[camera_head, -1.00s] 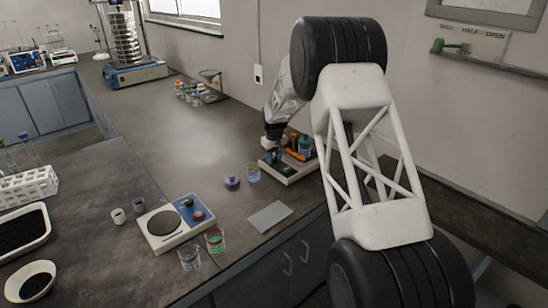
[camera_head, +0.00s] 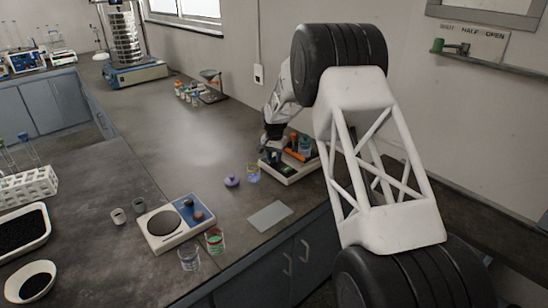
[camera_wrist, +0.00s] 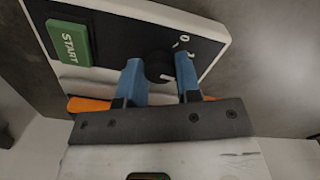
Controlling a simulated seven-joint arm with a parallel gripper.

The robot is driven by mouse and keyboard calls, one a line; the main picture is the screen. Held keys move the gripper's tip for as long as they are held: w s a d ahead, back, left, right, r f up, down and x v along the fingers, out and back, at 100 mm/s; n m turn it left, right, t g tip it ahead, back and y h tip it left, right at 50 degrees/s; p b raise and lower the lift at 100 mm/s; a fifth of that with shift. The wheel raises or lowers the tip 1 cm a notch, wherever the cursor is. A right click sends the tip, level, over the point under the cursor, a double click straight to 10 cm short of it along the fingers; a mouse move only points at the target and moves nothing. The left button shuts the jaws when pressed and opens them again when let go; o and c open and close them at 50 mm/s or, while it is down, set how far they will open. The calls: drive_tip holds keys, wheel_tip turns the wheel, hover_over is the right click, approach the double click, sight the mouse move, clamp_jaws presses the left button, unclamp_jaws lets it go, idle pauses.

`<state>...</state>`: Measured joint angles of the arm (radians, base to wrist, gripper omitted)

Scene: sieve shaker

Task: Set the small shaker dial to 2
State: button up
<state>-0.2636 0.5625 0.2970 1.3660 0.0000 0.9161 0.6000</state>
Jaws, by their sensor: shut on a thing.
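The small shaker (camera_head: 291,177) is a low, pale-edged unit at the end of the bench, in the middle of the head view and partly hidden by my arm. In the wrist view its dark panel (camera_wrist: 112,28) carries a green START button (camera_wrist: 68,42) and a round black dial (camera_wrist: 158,66). White scale marks, one like a 0, show beside the dial; the pointer's setting cannot be read. My gripper (camera_wrist: 160,72) has its two blue fingers on either side of the dial, shut on it. In the head view the dial is hidden.
Orange parts and a beaker (camera_head: 305,148) stand on the shaker. A purple-topped item (camera_head: 232,181), a small glass (camera_head: 253,174) and a grey plate (camera_head: 270,216) lie nearby. A blue-and-white hotplate (camera_head: 165,225) and beakers stand at the front. The bench middle is clear.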

sight(274, 158)
drive_tip(key=shift+m, duration=1.5)
drive_tip(key=o, duration=0.9)
drive_tip(key=shift+r, duration=0.15)
drive_tip(key=shift+r, duration=3.75)
drive_tip(key=shift+s+r, duration=0.1)
